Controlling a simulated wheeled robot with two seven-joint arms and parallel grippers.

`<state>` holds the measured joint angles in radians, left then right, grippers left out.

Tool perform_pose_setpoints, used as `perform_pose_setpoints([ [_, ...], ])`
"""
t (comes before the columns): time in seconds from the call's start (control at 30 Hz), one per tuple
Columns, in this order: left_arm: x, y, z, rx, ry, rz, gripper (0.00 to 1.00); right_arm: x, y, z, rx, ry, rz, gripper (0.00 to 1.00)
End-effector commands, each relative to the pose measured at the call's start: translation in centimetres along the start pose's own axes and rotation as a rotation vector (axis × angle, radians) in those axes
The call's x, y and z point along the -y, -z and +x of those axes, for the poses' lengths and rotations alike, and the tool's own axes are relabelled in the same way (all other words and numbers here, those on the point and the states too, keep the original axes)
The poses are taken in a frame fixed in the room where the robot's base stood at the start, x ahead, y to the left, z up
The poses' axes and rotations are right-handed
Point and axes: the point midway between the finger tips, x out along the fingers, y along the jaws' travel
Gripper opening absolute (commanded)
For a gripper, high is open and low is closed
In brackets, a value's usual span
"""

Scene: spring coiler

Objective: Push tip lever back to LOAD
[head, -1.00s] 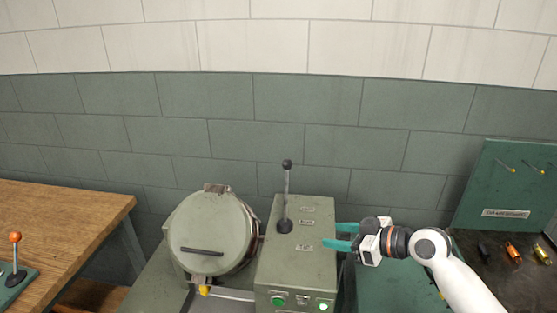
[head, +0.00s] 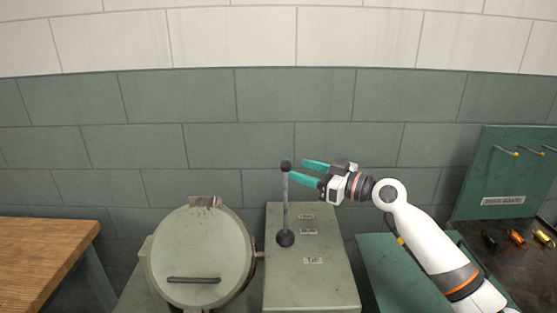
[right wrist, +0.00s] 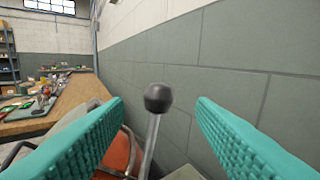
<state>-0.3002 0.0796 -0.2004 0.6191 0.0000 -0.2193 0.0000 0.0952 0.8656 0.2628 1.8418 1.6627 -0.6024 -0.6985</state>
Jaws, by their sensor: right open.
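The tip lever (head: 286,205) is a thin grey rod with a black ball knob (head: 286,166). It stands about upright from a black boot on the grey-green control box (head: 335,290). Small plates lie beside it on the box top; the nearest reads TIP, the others are too small to read. My right gripper (head: 297,170) is open, its teal fingers pointing left at knob height, just right of the knob. In the right wrist view the knob (right wrist: 158,97) shows between the spread fingers (right wrist: 160,125), with clear gaps on both sides. My left gripper is out of view.
A round drum (head: 205,250) with a handled lid stands left of the box. A wooden bench (head: 45,240) is at the far left. A dark table (head: 515,265) with small coloured parts and a green panel (head: 505,180) with hooks is at right. The tiled wall stands behind.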

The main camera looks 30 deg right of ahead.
Motion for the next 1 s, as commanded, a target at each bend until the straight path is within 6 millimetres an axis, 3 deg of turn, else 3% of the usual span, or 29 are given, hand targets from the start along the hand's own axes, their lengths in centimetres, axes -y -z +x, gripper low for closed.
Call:
perform_pose_setpoints([
  [0.1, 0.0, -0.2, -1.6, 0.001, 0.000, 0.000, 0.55, 0.1, -0.7, 2.6, 0.004, 0.000, 0.002, 0.51],
  [0.33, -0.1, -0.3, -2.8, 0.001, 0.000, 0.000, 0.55, 0.0, -0.3, 6.2, 0.002, 0.001, 0.003, 0.51],
  [0.5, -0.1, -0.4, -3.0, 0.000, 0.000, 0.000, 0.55, -0.1, -0.1, 7.2, 0.000, -0.001, 0.001, 0.51],
  [0.77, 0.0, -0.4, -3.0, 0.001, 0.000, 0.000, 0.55, -0.1, 0.0, 7.4, -0.001, -0.001, 0.000, 0.51],
  [1.0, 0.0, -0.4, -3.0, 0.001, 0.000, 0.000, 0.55, -0.1, 0.0, 7.3, -0.001, -0.001, 0.000, 0.15],
])
